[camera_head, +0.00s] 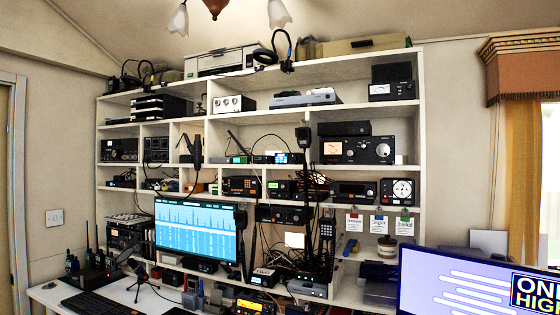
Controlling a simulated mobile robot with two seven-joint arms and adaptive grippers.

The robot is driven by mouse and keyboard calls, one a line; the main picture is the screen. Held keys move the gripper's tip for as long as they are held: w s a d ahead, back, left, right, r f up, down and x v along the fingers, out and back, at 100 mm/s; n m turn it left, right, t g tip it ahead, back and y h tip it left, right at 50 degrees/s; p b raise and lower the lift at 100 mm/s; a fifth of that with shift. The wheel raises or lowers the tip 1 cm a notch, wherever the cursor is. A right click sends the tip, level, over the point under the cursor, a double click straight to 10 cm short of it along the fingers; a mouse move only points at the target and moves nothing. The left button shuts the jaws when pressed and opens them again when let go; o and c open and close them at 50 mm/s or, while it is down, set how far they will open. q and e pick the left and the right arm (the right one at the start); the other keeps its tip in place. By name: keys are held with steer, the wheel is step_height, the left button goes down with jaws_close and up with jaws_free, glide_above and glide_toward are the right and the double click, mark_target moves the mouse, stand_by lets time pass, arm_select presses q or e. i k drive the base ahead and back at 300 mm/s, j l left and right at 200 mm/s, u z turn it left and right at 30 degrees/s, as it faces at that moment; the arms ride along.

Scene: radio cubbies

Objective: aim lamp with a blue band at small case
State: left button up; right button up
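A black gooseneck lamp (289,52) stands on the top shelf near the middle, its neck curving over to the left. Another dark curved-neck lamp (146,72) stands at the left of the top shelf. A long tan case (362,45) lies on the top shelf to the right of the middle lamp. I cannot tell whether it is the small case. Neither of my grippers is in view.
White cubby shelves (421,130) hold several radios. A lit monitor (196,229) and a microphone (140,272) stand at the desk, lower left. Another monitor (455,285) fills the lower right. Ceiling lamp shades (278,14) hang above. A curtained window (524,150) is at the right.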

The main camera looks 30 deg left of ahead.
mark_target(256, 54)
steer(key=u, duration=1.15)
